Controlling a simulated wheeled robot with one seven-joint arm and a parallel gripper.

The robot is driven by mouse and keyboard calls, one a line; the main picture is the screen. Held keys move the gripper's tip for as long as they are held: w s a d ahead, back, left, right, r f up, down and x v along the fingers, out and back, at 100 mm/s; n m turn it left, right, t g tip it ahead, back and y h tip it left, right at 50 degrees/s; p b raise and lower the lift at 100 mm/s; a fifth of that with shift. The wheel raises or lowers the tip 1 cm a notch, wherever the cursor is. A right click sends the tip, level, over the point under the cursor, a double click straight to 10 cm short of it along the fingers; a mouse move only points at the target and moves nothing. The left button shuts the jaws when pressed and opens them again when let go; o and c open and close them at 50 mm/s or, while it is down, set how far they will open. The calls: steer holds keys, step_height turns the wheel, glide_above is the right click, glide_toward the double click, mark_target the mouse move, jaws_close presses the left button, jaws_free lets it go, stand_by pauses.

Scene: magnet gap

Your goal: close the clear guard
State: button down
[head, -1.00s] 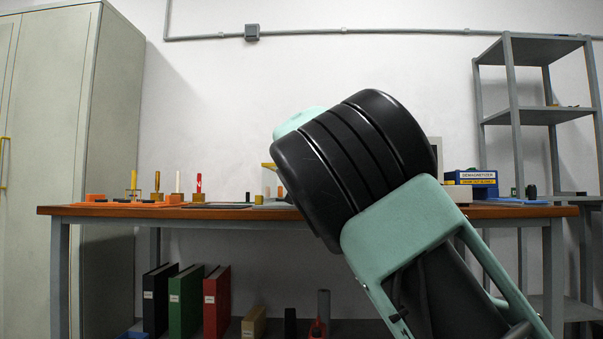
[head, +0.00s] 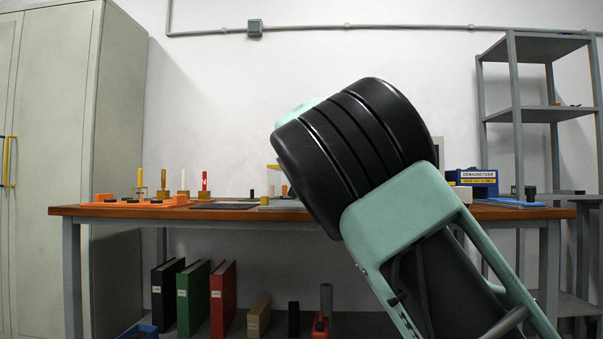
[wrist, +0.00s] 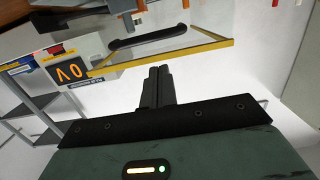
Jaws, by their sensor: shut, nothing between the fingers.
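The clear guard shows in the wrist view as a see-through panel with a yellow edge (wrist: 190,50), tilted across the upper middle. A black bar handle (wrist: 148,37) lies along its upper part. My gripper (wrist: 157,70) is shut and empty, its fingertips just below the yellow edge in the picture; I cannot tell whether they touch it. In the head view my arm hides most of the guard and all of my gripper; only a small yellowish piece (head: 273,167) shows beside the arm, perhaps the guard's edge.
The bench (head: 130,211) holds an orange tray (head: 105,199), upright rods (head: 205,184) and a blue demagnetizer box (head: 478,178). Binders (head: 222,300) stand beneath. A grey shelf (head: 515,130) is at right.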

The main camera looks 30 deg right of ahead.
steer(key=s+a+f+p, duration=0.1)
steer(key=s+a+f, duration=0.3)
steer(key=s, duration=0.2)
steer(key=shift+s+a+f, duration=0.15)
steer(key=shift+s+f, duration=0.05)
steer(key=shift+s, duration=0.05)
steer(key=s+a+f+n+g+y+p, duration=0.1)
steer(key=s+a+f+g+y+p, duration=0.15)
steer(key=f, duration=0.85)
steer(key=s+a+f+n+g+y+p, duration=0.1)
steer(key=a+f+g+y, duration=0.15)
steer(key=f, duration=0.85)
steer(key=s+a+f+n+g+y+p, duration=0.2)
steer(key=s+a+f+n+g+y, duration=0.15)
steer(key=s+a+f, duration=0.45)
steer(key=s+a+r+n+g+y+p, duration=0.1)
steer(key=s+a+r+n+g+p, duration=0.2)
steer(key=s, duration=0.7)
steer(key=s+a+n+g, duration=0.1)
steer(key=s+a+n, duration=0.3)
steer(key=s, duration=0.6)
steer(key=s+a+r+n+g+y+p, duration=0.1)
steer(key=s+a+r+n+g+p, duration=0.1)
steer(key=s+a, duration=0.6)
step_height(320, 180, up, 38)
steer(key=s+d+p, duration=0.1)
steer(key=d+p, duration=0.1)
steer(key=p, duration=3.6)
steer(key=shift+s+d, duration=0.15)
steer(key=shift+s, duration=0.25)
